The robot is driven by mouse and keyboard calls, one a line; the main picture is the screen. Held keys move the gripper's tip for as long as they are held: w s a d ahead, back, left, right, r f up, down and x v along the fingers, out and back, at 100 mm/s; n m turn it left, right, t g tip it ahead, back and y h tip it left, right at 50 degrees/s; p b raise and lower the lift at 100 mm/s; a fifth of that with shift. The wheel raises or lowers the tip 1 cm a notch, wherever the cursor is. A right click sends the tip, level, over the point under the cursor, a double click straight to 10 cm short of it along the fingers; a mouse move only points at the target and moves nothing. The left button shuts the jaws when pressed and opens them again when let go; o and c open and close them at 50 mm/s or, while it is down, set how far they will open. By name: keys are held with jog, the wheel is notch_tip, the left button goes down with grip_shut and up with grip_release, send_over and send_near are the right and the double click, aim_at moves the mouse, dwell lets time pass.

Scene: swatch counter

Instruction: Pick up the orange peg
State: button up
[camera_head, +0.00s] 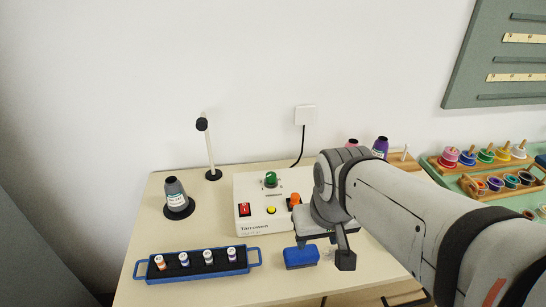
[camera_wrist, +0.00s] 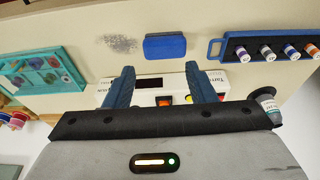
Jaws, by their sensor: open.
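A stubby orange piece (camera_head: 294,199) stands at the right side of the white control box (camera_head: 246,230). It is the likeliest orange peg, but its shape is partly hidden by my arm. An orange-red patch (camera_wrist: 165,101) shows low between the fingers in the wrist view, partly covered by my gripper body. My gripper (camera_head: 324,255) points down over the counter, right of the orange piece and near a blue block (camera_head: 301,258). In the wrist view the fingers (camera_wrist: 159,72) are wide apart with nothing held between them.
A blue tray (camera_head: 140,270) with several small spools lies at front left. A dark cone spool (camera_head: 175,192) and a black-topped post (camera_head: 209,150) stand behind it. The box carries a green knob (camera_head: 270,179), yellow button (camera_head: 271,210) and red switch (camera_head: 244,209). Racks of spools stand at right.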

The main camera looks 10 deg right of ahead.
jog(key=shift+c, duration=0.2)
jog(key=shift+m+g, duration=0.6)
jog(key=w+r+p, duration=0.1)
jog(key=w, duration=0.2)
jog(key=w+r+p, duration=0.1)
jog(key=w, duration=0.2)
jog(key=w+p, duration=0.1)
jog(key=w, duration=0.2)
jog(key=shift+r, duration=0.4)
jog(key=m+g+p, duration=0.1)
jog(key=m+p, duration=0.1)
send_near(295, 195)
jog(key=shift+s+a+f, duration=0.1)
jog(key=shift+s+f, duration=0.15)
jog(key=shift+f, duration=0.05)
jog(key=shift+w+f, duration=0.2)
jog(key=shift+w, duration=0.1)
jog(key=shift+f+p, duration=0.25)
jog(key=shift+p, duration=0.05)
notch_tip(295, 195, down, 7)
jog(key=shift+f+p, duration=0.15)
jog(key=shift+p, duration=0.5)
jog(key=shift+d, duration=0.2)
grip_shut()
